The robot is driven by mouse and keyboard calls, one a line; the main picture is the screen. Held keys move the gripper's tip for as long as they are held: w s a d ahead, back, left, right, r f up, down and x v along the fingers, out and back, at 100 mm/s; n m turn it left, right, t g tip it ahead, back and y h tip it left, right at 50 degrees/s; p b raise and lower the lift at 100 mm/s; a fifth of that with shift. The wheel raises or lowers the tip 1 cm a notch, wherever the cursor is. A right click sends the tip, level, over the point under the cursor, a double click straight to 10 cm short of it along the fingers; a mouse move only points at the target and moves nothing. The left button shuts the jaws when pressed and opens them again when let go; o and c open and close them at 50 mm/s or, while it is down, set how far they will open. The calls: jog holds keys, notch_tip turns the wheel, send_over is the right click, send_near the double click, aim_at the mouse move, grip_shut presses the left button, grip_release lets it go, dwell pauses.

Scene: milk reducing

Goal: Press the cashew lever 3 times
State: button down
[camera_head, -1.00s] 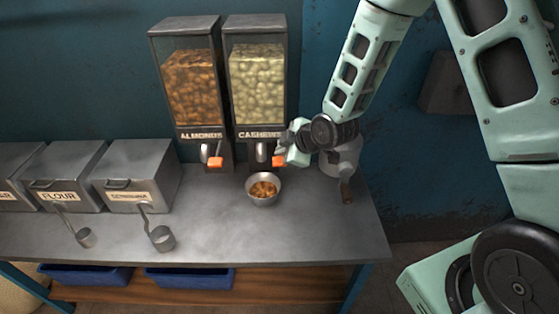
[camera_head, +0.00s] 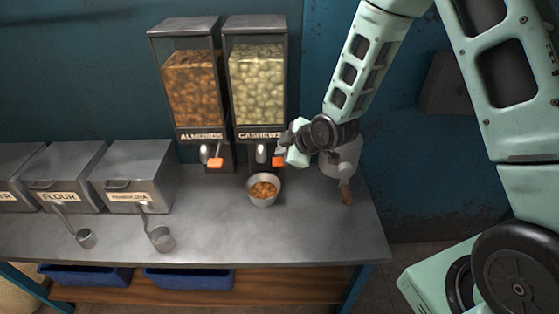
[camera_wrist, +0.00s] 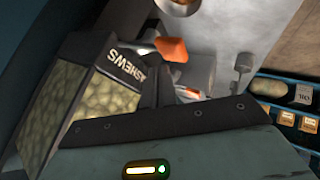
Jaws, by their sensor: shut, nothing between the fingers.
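The cashew dispenser (camera_head: 257,85) stands against the wall, right of the almond dispenser (camera_head: 193,95). Its orange lever (camera_head: 278,161) sticks out below the CASHEWS label. My gripper (camera_head: 284,150) is shut and empty, right at the cashew lever from the right side; I cannot tell whether it touches. A metal bowl (camera_head: 264,197) with brown nuts in it stands under the cashew spout. In the wrist view the cashew dispenser (camera_wrist: 85,105) lies tilted at the left, and an orange lever (camera_wrist: 171,50) shows near the top middle. The fingertips are hard to make out there.
The almond dispenser has its own orange lever (camera_head: 215,163) close by on the left. Metal bins, one marked FLOUR (camera_head: 64,180), and two scoops stand on the left of the counter (camera_head: 215,235). A metal pot (camera_head: 341,165) stands behind my gripper. The front counter is clear.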

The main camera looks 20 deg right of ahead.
aim_at(280, 161)
jog(key=shift+f, duration=0.1)
dwell(0.5)
jog(key=shift+f+b, duration=0.4)
jog(key=shift+b, duration=0.15)
jog(key=shift+f+b, duration=1.25)
dwell(1.1)
jog(key=shift+r, duration=0.2)
jog(key=shift+r+p, duration=0.95)
jog(key=shift+r, duration=0.55)
jog(key=shift+r+p, duration=1.65)
jog(key=shift+r, duration=0.9)
